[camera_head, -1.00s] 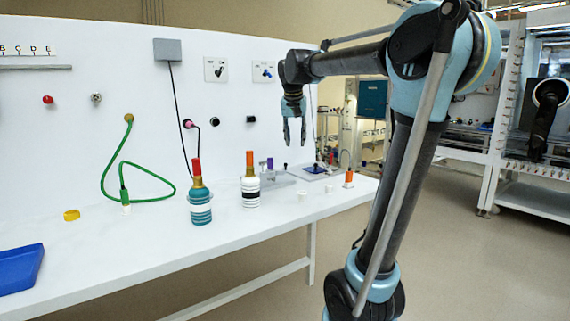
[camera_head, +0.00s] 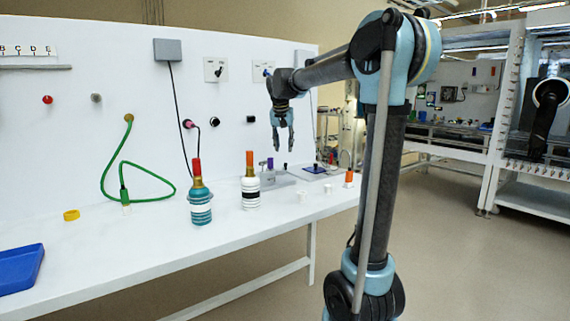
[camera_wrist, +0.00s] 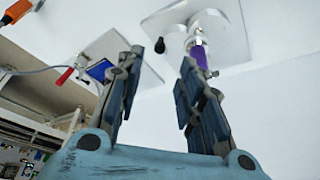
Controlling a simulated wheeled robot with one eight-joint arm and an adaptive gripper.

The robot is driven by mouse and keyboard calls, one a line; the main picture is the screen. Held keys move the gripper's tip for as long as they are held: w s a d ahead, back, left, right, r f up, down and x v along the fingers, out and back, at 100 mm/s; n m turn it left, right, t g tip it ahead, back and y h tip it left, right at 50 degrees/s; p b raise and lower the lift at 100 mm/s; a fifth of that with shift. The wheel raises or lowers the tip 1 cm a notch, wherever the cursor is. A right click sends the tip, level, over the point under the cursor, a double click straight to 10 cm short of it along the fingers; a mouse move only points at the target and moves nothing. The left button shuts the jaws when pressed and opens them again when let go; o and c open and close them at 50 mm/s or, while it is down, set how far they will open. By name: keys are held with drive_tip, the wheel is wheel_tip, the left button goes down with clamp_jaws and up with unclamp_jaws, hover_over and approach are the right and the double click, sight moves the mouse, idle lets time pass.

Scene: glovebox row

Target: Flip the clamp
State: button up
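A clamp with a purple handle (camera_head: 270,164) and a black-tipped part stands on a pale grey plate (camera_head: 278,183) on the bench. In the wrist view the purple handle (camera_wrist: 198,57) shows just beyond my right finger, and its plate (camera_wrist: 225,22) lies behind it. My gripper (camera_head: 283,148) points down above the clamp, a little to its right in the head view. The gripper (camera_wrist: 161,60) is open, with nothing between its fingers and the handle apart from them.
A second plate with a blue pad (camera_wrist: 99,70) and a red handle (camera_wrist: 65,76) is beside the clamp. Bottles stand to the left, one teal-banded (camera_head: 200,210) and one black-banded (camera_head: 250,194). Small white cups (camera_head: 302,196) and an orange-topped item (camera_head: 349,177) are to the right.

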sight(285, 166)
drive_tip(key=x, duration=0.8)
drive_tip(key=shift+w+d+f, duration=0.1)
drive_tip(key=shift+f, duration=0.25)
clamp_jaws()
